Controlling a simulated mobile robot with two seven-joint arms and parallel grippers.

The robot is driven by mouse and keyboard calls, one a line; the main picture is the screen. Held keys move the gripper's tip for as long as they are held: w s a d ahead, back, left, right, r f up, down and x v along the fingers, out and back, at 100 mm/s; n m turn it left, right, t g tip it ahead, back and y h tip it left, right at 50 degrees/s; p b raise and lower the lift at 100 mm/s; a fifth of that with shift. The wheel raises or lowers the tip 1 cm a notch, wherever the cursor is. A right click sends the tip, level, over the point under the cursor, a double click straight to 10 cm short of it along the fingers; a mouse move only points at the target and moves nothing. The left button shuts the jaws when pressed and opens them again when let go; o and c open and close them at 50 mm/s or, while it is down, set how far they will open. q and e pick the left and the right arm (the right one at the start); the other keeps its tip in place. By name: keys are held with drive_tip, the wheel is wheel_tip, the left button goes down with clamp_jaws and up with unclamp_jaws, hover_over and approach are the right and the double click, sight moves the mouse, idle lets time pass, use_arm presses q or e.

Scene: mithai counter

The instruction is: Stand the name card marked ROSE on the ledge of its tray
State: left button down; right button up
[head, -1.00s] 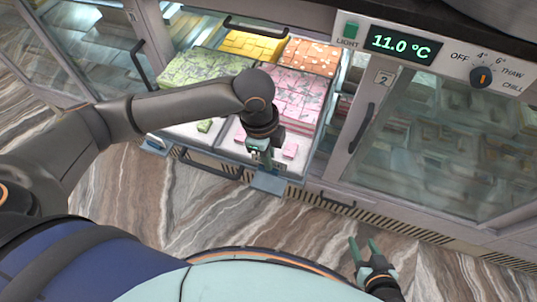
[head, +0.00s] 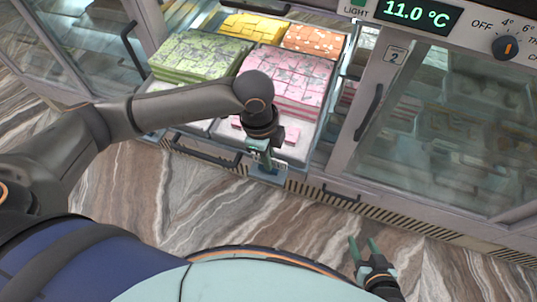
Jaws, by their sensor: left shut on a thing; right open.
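My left gripper (head: 262,160) points down at the front of the pulled-out drawer, just over the blue-grey ledge (head: 264,177) of the tray of pink sweets (head: 300,77). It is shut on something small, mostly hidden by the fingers. I cannot read any ROSE marking, nor tell whether the held thing touches the ledge. My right gripper (head: 363,248) is open and empty, low over the floor at the right.
The drawer also holds green (head: 202,55), yellow (head: 254,27) and orange sweets (head: 313,40). A dark drawer handle (head: 205,153) runs along its front. A closed glass door (head: 445,120) stands to the right. The marbled floor in front is clear.

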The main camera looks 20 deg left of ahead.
use_arm(q)
drive_tip(key=shift+f, duration=0.5)
drive_tip(key=c, duration=0.9)
unclamp_jaws()
drive_tip(key=shift+r, duration=0.1)
drive_tip(key=r, duration=0.4)
drive_tip(key=a+r+p, duration=0.1)
drive_tip(key=r, duration=0.7)
drive_tip(key=shift+a+r, duration=0.15)
drive_tip(key=shift+a, duration=0.1)
drive_tip(key=shift+d, duration=0.1)
